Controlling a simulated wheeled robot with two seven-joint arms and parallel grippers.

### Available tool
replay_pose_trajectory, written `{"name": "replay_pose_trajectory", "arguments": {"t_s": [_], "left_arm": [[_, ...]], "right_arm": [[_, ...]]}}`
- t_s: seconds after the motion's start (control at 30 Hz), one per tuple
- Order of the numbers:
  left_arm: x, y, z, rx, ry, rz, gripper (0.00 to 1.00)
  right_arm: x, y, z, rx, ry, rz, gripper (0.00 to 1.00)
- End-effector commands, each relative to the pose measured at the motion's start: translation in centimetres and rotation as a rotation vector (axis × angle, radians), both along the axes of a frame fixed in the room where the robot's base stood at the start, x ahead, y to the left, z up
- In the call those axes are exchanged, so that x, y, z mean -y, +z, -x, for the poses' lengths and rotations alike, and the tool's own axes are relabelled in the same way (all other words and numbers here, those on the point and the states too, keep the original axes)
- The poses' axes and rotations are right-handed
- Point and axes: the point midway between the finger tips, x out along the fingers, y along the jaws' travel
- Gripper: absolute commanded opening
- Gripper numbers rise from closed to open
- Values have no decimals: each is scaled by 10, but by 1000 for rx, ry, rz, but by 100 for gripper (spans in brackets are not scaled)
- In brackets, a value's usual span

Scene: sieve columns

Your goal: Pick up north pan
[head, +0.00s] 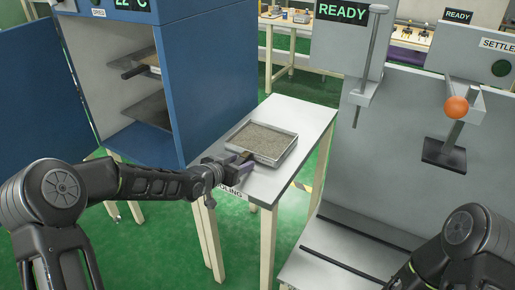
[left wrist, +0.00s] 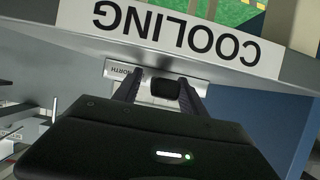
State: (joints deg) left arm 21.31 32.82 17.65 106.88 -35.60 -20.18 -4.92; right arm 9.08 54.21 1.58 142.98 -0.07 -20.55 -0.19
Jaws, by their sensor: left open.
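The north pan (head: 272,157) is a shallow square metal tray of grey-brown grains on the white cooling table (head: 308,120). In the left wrist view its front wall (left wrist: 118,71) bears a label reading NORTH. Its short black handle (left wrist: 165,87) points at my left gripper. My left gripper (head: 238,164) is at the table's near edge, open, with one finger (left wrist: 128,90) on each side of the handle. I cannot tell whether the fingers touch it. Only part of my right arm shows at lower right in the head view; its gripper is out of view.
A blue oven (head: 215,80) stands open at left, with another pan (head: 150,60) on its upper shelf. At right are grey machines with a READY display (head: 343,12) and an orange knob (head: 456,107). The COOLING label (left wrist: 180,35) is on the table's front edge.

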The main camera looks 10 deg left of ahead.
Motion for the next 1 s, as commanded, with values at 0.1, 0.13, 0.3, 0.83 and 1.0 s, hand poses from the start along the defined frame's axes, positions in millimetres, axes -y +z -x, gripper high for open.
{"name": "replay_pose_trajectory", "arguments": {"t_s": [0.1,0.13,0.3,0.83,1.0], "left_arm": [[0,0,0,0,0,0,44],[0,0,0,0,0,0,42],[0,0,0,0,0,0,28],[0,0,0,0,0,0,0],[0,0,0,0,0,0,0]], "right_arm": [[0,0,0,0,0,0,36],[0,0,0,0,0,0,36],[0,0,0,0,0,0,36],[0,0,0,0,0,0,36],[0,0,0,0,0,0,36]]}}
